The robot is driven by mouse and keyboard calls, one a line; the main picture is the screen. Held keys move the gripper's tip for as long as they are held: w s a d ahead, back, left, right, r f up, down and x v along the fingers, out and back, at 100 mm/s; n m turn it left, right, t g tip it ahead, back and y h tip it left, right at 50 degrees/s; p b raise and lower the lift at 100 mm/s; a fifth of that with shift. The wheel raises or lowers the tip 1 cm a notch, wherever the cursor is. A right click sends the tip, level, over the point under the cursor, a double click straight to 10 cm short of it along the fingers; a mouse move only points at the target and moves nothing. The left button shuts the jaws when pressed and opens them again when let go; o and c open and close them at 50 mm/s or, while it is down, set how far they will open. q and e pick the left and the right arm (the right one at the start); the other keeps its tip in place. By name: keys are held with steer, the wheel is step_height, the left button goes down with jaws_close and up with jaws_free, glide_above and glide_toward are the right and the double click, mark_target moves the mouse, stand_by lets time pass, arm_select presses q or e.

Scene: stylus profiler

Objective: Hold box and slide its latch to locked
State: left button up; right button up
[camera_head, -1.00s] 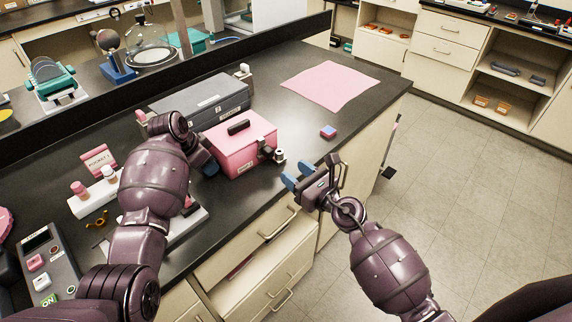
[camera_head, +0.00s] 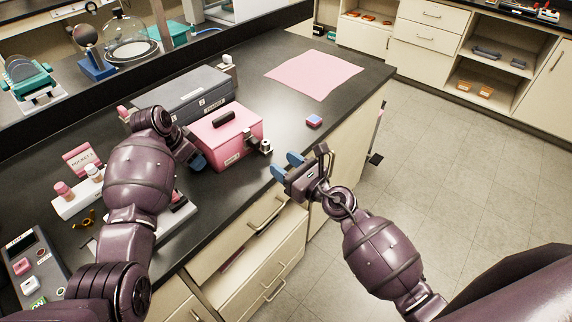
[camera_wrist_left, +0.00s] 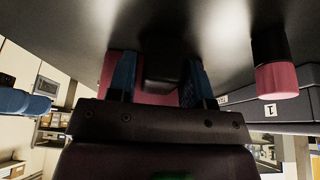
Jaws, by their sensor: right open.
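The pink box (camera_head: 215,146) with a black top handle (camera_head: 224,118) sits on the black counter near its front edge. A latch with a pale knob (camera_head: 265,146) is on its right-hand end. My left gripper (camera_head: 195,157) is at the box's left end. In the left wrist view its blue fingers (camera_wrist_left: 160,82) stand apart, with a dark block and pink surface between or behind them; whether they clamp the box is unclear. My right gripper (camera_head: 284,166) is open and empty, just right of and below the latch, apart from it.
A grey case (camera_head: 190,92) stands behind the box. A small blue-and-pink block (camera_head: 314,121) and a pink sheet (camera_head: 315,75) lie to the right. A white rack (camera_head: 80,190) with pink-topped vials is at the left. Open floor lies beyond the counter's right edge.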

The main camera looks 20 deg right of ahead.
arm_select(q)
steer(key=shift+o, duration=1.4)
steer(key=v, duration=1.2)
